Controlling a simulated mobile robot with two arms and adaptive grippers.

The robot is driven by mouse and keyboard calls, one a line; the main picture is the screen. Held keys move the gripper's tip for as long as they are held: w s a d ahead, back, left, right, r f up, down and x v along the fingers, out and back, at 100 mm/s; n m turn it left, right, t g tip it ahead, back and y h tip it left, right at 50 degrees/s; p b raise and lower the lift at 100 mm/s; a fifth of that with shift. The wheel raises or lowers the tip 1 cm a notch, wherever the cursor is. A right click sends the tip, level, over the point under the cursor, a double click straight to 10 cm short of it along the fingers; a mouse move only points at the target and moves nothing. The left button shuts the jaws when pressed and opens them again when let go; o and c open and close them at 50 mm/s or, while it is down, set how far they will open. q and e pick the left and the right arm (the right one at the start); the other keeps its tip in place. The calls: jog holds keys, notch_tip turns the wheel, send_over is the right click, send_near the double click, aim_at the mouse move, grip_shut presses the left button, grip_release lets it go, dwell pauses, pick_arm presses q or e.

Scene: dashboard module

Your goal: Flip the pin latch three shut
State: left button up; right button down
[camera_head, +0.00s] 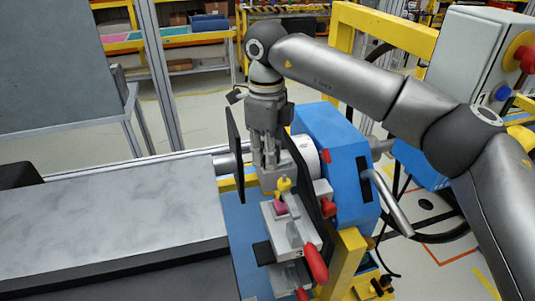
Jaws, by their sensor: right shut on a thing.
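My right gripper (266,163) points down over the latch unit and is shut on a small grey part at its fingertips. The fingers hide much of this part, and I cannot tell for sure whether it is pin latch three. A yellow knob (284,184) stands just right of the fingertips. Below it is a grey latch body (291,232) with a pink piece (280,207) on top. A red handle (316,263) sticks out at its lower right end. No latch number is readable. My left gripper is not in view.
A blue housing (335,140) with a grey lever (388,203) stands close to the right of the gripper. A thin dark plate (235,150) stands upright at its left. A wide grey surface (110,225) fills the lower left and is clear.

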dwell(0.3)
jog(key=c, duration=1.4)
grip_release()
jog(key=shift+c, duration=0.2)
